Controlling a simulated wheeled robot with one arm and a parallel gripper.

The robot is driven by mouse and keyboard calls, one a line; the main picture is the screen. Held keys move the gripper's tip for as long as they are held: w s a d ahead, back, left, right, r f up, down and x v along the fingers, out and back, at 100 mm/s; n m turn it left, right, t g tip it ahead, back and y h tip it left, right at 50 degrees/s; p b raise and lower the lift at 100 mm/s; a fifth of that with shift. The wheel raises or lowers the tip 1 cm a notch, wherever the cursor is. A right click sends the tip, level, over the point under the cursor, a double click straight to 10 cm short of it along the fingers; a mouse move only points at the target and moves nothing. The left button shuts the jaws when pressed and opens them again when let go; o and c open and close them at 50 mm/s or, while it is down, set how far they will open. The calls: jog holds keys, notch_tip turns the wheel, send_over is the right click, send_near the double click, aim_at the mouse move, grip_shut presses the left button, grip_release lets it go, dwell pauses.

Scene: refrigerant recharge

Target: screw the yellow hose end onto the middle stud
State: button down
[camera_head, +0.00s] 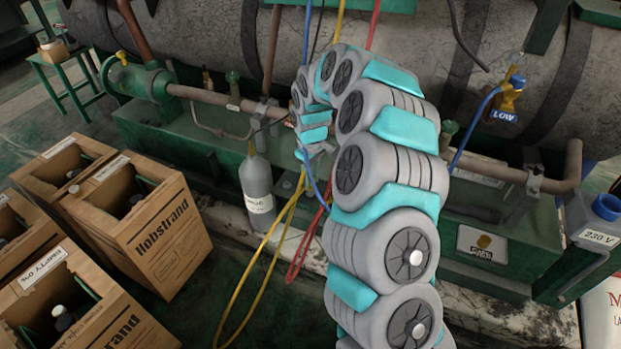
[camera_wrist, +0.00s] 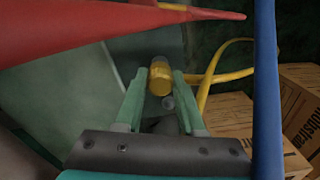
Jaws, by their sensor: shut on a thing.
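In the wrist view the yellow hose end (camera_wrist: 160,80) sits between the two green fingers of my gripper (camera_wrist: 160,88), which is shut on it. The yellow hose (camera_wrist: 220,77) curves away to the right behind the right finger. In the head view my arm hides the gripper and the hose end. The yellow hose (camera_head: 247,280) hangs in a loop to the floor there. I cannot make out the middle stud in either view.
A red hose (camera_wrist: 90,35) and a blue hose (camera_wrist: 266,90) cross close to the wrist camera. In the head view a grey bottle (camera_head: 257,182) stands left of my arm, cardboard boxes (camera_head: 160,240) lower left. A valve tagged LOW (camera_head: 513,88) is upper right.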

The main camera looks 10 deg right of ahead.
jog(key=shift+f, duration=1)
dwell(0.8)
jog(key=shift+b, duration=0.3)
